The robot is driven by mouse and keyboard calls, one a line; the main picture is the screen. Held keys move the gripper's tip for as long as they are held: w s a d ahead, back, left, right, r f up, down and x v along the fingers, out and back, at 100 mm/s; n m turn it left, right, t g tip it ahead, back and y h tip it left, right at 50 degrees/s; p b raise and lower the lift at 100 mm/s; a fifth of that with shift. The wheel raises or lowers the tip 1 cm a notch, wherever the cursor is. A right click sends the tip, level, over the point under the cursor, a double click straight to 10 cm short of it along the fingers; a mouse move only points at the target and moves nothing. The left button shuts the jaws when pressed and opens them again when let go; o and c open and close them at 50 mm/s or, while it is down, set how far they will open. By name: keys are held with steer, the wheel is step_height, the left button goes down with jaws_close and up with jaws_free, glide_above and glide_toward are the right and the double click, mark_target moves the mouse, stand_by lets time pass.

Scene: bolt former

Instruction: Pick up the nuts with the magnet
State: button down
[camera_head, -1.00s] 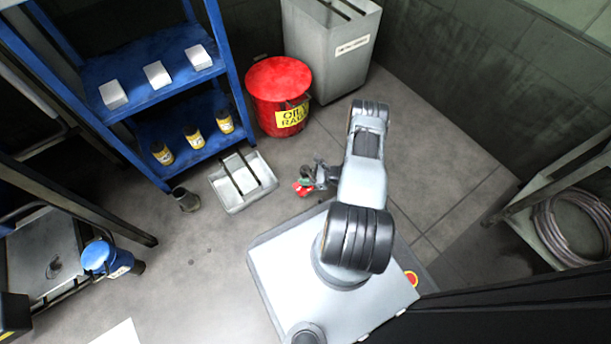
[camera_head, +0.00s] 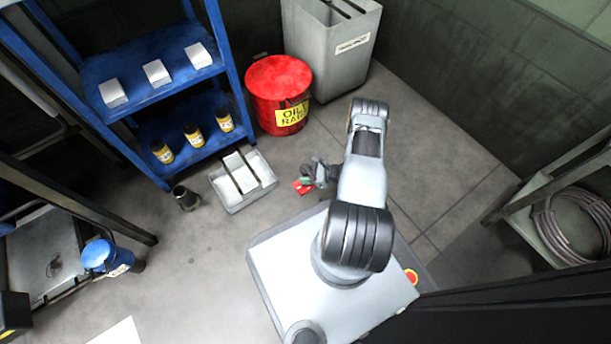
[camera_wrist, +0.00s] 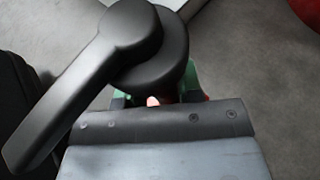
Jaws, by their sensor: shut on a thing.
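My gripper (camera_head: 318,176) is low over the floor, left of my arm, right of the shallow pale tray. In the wrist view my gripper (camera_wrist: 155,99) is shut on a dark tool with a round head and a long lever, which I take to be the magnet (camera_wrist: 133,38). Green and red parts show behind its head. In the head view a red piece (camera_head: 302,187) shows just below my gripper; I cannot tell whether it belongs to the tool. I cannot make out any nuts; the tool's underside is hidden.
The tray (camera_head: 231,204) has two dark bars across it. A red oily-rag can (camera_head: 277,85), a grey bin (camera_head: 325,60) and a blue shelf (camera_head: 155,95) stand behind. A dark cup (camera_head: 186,199) is left of the tray. The floor between tray and my base is clear.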

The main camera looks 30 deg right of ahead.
mark_target(305, 166)
steer(key=shift+r, duration=0.2)
steer(key=shift+r+p, duration=3.05)
steer(key=shift+r, duration=0.85)
